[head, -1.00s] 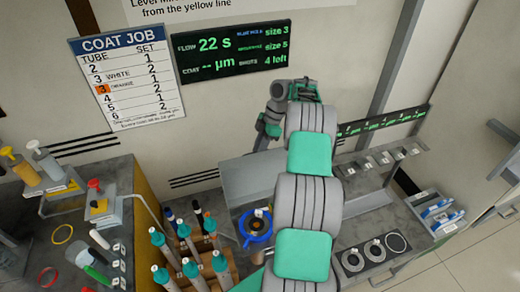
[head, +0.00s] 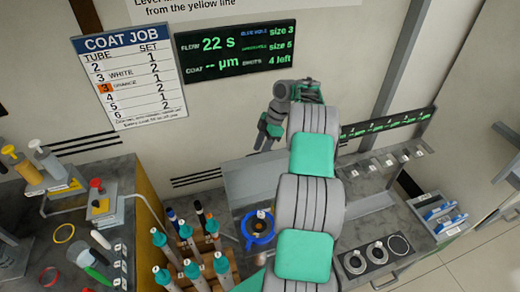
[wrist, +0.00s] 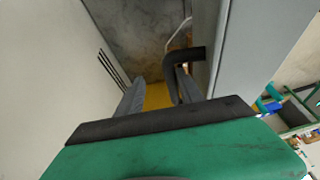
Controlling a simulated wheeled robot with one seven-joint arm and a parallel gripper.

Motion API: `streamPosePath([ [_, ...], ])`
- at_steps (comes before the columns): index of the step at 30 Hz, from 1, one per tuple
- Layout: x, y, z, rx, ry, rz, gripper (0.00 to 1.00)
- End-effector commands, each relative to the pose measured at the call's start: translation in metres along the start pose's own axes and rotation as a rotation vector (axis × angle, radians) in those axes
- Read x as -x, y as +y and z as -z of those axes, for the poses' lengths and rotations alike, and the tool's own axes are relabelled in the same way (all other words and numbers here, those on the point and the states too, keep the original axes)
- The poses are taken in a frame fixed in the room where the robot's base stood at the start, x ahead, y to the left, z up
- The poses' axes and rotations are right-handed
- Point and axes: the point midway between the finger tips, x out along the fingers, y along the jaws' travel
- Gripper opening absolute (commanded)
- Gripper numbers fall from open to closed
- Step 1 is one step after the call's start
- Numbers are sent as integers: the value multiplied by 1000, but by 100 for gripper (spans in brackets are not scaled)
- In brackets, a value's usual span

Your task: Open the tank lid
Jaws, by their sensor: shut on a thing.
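The tank (head: 240,185) is a grey box-like thing on the bench in the head view, partly behind my arm. I cannot tell its lid from its body there. My gripper (head: 268,130) is beyond its far side, by the wall. In the wrist view a black bent handle (wrist: 183,54) comes out from a flat grey panel (wrist: 240,50), which may be the lid. The handle curves down between the fingers of my gripper (wrist: 160,88), close to the right finger. My gripper is shut on this handle. The fingers' grip point is partly hidden by the gripper's body.
A bench with round sockets (head: 378,255) lies to the right. The wall is close behind.

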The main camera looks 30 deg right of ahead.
Motion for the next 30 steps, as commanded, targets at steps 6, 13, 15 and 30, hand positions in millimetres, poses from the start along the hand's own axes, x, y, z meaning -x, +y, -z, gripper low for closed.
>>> streamPosePath([
  [6,2,2,0,1,-2,-6,36],
  [13,15,2,2,2,-2,-7,36],
  [15,30,2,2,2,-3,-8,36],
  [30,79,0,1,2,0,0,36],
])
